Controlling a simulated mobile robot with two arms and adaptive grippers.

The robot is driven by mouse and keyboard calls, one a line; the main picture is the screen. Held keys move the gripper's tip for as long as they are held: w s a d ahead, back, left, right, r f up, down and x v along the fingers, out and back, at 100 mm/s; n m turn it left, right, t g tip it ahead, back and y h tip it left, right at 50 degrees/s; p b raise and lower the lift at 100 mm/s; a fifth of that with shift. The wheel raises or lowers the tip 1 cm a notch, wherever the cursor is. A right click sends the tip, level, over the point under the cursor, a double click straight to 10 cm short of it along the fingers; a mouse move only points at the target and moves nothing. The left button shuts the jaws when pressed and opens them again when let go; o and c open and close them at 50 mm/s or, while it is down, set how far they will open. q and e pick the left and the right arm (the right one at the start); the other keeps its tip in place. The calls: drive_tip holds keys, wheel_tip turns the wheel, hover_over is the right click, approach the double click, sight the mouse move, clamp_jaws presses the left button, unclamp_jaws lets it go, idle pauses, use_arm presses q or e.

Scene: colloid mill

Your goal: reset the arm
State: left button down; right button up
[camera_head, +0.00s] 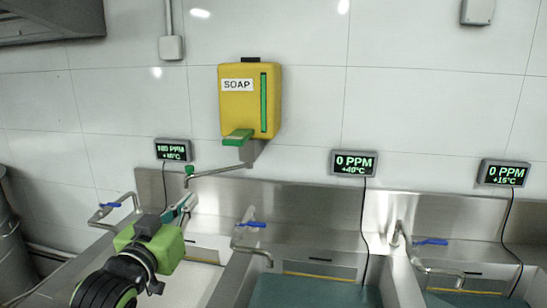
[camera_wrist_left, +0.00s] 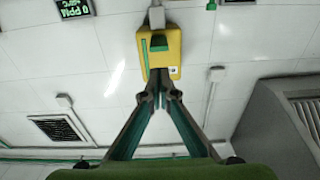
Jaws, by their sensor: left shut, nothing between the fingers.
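My left gripper (camera_head: 188,201) reaches in from the lower left in the head view, over the leftmost sink. Its fingers point up and right, toward the wall. In the left wrist view the left gripper (camera_wrist_left: 160,92) has its fingertips together and holds nothing. The yellow soap dispenser (camera_head: 235,100) hangs on the wall above and to the right of the gripper. It also shows in the left wrist view (camera_wrist_left: 172,48), beyond the fingertips. My right gripper is not in view.
Several sinks stand along the wall; the middle basin (camera_head: 310,292) holds teal liquid. A metal spout (camera_head: 215,172) juts left below the dispenser, near my left gripper. Blue-handled taps (camera_head: 250,224) rise between basins. Displays (camera_head: 355,163) hang on the wall. A grey cylinder (camera_head: 12,255) stands at far left.

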use_arm(q)
drive_tip(key=s+f+g+y, duration=0.1)
drive_tip(key=s+f+g, duration=0.45)
drive_tip(key=f, duration=0.85)
drive_tip(key=s+f+g+y, duration=0.1)
drive_tip(key=s+f+g, duration=0.1)
drive_tip(key=s+f, duration=0.9)
drive_tip(key=s+a+f+g+y, duration=0.15)
drive_tip(key=s+f+g, duration=0.55)
drive_tip(key=s+f, duration=1)
drive_tip(key=s+f+g+b, duration=0.1)
drive_tip(key=s+f+g, duration=0.15)
drive_tip(key=f, duration=2.45)
drive_tip(key=s+a+f, duration=0.2)
drive_tip(key=s+f, duration=0.6)
drive_tip(key=s, duration=0.1)
drive_tip(key=s+a+f+b, duration=0.1)
drive_tip(key=s+f, duration=0.7)
drive_tip(key=shift+s+a+f, duration=0.35)
drive_tip(key=shift+s, duration=0.05)
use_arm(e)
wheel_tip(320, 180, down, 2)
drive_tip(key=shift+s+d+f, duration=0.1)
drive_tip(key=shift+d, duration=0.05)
